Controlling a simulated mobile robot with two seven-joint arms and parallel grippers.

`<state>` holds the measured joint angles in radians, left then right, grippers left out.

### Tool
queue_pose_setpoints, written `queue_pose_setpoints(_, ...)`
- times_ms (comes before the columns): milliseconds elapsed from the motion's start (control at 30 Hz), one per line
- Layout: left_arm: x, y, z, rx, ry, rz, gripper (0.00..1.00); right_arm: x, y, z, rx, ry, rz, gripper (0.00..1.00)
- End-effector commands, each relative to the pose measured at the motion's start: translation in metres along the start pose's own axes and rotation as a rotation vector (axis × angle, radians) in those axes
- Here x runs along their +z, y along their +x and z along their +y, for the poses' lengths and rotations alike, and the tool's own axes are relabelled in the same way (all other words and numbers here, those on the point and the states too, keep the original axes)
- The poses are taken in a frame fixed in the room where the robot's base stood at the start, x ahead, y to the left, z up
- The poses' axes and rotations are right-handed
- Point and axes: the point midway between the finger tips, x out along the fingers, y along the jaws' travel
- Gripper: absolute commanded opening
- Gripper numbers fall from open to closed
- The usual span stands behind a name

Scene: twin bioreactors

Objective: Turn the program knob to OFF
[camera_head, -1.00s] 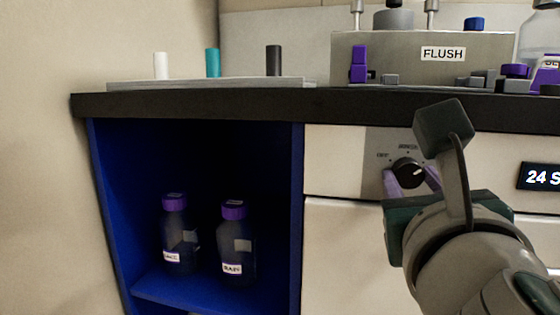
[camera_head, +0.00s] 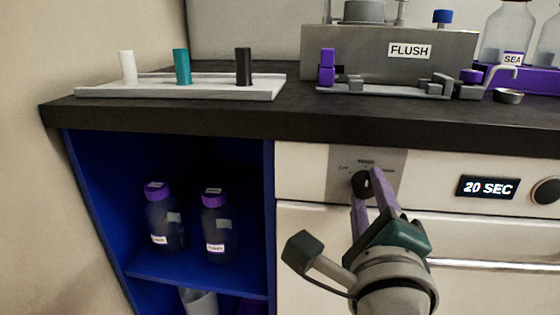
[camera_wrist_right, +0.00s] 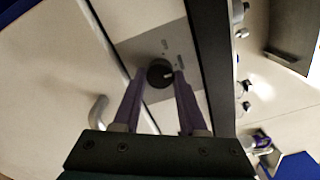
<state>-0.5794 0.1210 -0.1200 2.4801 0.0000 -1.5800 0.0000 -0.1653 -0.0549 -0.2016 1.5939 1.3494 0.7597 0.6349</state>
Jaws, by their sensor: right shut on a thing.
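The program knob (camera_head: 361,184) is a small black dial on a grey plate on the white front panel, below the dark counter edge. Small labels sit around it; the gripper partly hides them, and they are too blurred to read surely. My right gripper (camera_head: 367,188) has its purple fingers on either side of the knob and is shut on it. In the right wrist view the knob (camera_wrist_right: 160,73) sits between the fingertips, with a pale pointer mark showing. I cannot tell which label the pointer faces. My left gripper is not in view.
A display (camera_head: 487,187) reading 20 SEC and another round knob (camera_head: 546,190) are to the right. A bar handle (camera_head: 480,265) runs below. The counter holds a FLUSH unit (camera_head: 408,50) and a peg board (camera_head: 180,92). Two purple-capped bottles (camera_head: 218,232) stand in the blue cabinet.

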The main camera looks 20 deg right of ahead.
Motion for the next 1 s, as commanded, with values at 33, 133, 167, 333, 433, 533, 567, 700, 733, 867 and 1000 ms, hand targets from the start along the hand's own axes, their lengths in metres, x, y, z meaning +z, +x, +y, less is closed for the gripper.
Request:
queue_pose_setpoints(33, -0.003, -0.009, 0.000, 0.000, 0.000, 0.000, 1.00, 0.002, 0.000, -0.004, 0.003, -0.044, 0.002, 0.00)
queue_pose_setpoints(133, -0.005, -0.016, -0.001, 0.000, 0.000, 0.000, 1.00, 0.002, 0.000, -0.004, 0.002, -0.139, 0.000, 0.00)
queue_pose_setpoints(167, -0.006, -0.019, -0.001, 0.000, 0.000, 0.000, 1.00, 0.002, 0.000, -0.004, 0.003, -0.167, 0.000, 0.00)
queue_pose_setpoints(333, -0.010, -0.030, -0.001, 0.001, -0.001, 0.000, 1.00, 0.002, 0.000, -0.004, 0.003, -0.328, 0.000, 0.00)
queue_pose_setpoints(433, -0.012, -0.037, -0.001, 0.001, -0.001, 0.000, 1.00, 0.002, 0.000, -0.004, 0.003, -0.422, 0.001, 0.00)
queue_pose_setpoints(533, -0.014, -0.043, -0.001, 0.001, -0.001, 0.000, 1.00, 0.002, 0.000, -0.004, 0.002, -0.519, 0.000, 0.00)
queue_pose_setpoints(567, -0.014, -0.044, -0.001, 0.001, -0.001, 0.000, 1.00, 0.002, 0.000, -0.004, 0.002, -0.546, 0.001, 0.00)
queue_pose_setpoints(700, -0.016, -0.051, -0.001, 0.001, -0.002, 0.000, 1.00, 0.002, 0.000, -0.004, 0.003, -0.674, 0.000, 0.00)
queue_pose_setpoints(733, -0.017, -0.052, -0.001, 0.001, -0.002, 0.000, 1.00, 0.002, 0.000, -0.004, 0.002, -0.701, 0.001, 0.00)
queue_pose_setpoints(867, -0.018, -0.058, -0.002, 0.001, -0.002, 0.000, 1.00, 0.002, 0.000, -0.004, 0.001, -0.807, 0.000, 0.00)
queue_pose_setpoints(1000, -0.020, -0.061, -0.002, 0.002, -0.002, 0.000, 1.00, 0.002, 0.000, -0.003, 0.002, -0.899, 0.000, 0.00)
